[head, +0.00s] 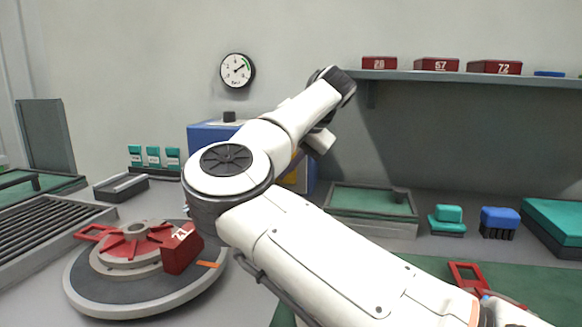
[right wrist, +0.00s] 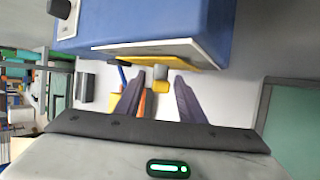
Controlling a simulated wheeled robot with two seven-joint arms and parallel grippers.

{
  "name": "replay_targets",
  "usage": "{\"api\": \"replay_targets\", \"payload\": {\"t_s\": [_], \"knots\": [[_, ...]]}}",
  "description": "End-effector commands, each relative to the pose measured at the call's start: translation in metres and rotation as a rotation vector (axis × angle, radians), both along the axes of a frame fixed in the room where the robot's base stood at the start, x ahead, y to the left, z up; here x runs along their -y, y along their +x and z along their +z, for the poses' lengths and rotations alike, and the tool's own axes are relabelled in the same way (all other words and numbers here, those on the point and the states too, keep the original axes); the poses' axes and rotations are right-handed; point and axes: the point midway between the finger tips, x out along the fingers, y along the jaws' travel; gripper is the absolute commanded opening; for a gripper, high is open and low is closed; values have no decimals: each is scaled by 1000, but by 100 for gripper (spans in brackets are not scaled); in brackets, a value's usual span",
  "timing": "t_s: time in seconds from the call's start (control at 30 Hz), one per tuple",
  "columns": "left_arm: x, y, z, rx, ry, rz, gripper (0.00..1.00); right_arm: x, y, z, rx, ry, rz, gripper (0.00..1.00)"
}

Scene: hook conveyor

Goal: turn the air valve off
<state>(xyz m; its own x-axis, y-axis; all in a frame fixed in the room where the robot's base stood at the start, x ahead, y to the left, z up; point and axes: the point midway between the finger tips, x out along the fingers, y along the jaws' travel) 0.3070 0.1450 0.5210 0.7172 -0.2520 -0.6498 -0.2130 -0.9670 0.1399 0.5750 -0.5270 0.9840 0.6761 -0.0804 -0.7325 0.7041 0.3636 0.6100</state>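A blue box (head: 208,137) stands against the back wall, mostly hidden behind my right arm in the head view. In the right wrist view the blue box (right wrist: 150,25) fills the top, with a yellow-edged plate on its near side. A small grey stem with a yellow piece (right wrist: 160,87), which looks like the valve handle, sticks out from the plate. My right gripper (right wrist: 159,77) is open, its two dark fingers apart on either side of that piece. I cannot tell whether they touch it. The right fingers are hidden in the head view. My left gripper is not in view.
A round turntable (head: 85,285) with a red hub and a red block marked 21 (head: 181,248) sits at the left, near my elbow. A green-topped tray (head: 365,203) stands right of the box. A wall gauge (head: 237,70) hangs above, and a shelf (head: 470,77) holds red blocks.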

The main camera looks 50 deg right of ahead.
Motion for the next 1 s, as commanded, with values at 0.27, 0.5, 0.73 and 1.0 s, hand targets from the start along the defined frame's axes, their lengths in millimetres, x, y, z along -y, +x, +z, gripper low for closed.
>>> {"api": "replay_targets", "payload": {"t_s": [0.27,0.5,0.73,1.0], "knots": [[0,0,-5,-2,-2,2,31,-5,-51,5,3,0,-6,36],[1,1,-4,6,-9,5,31,-11,-100,5,4,0,-5,36],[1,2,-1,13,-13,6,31,-15,-122,5,2,0,-1,36],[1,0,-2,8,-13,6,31,-15,-124,6,2,0,0,36]]}}
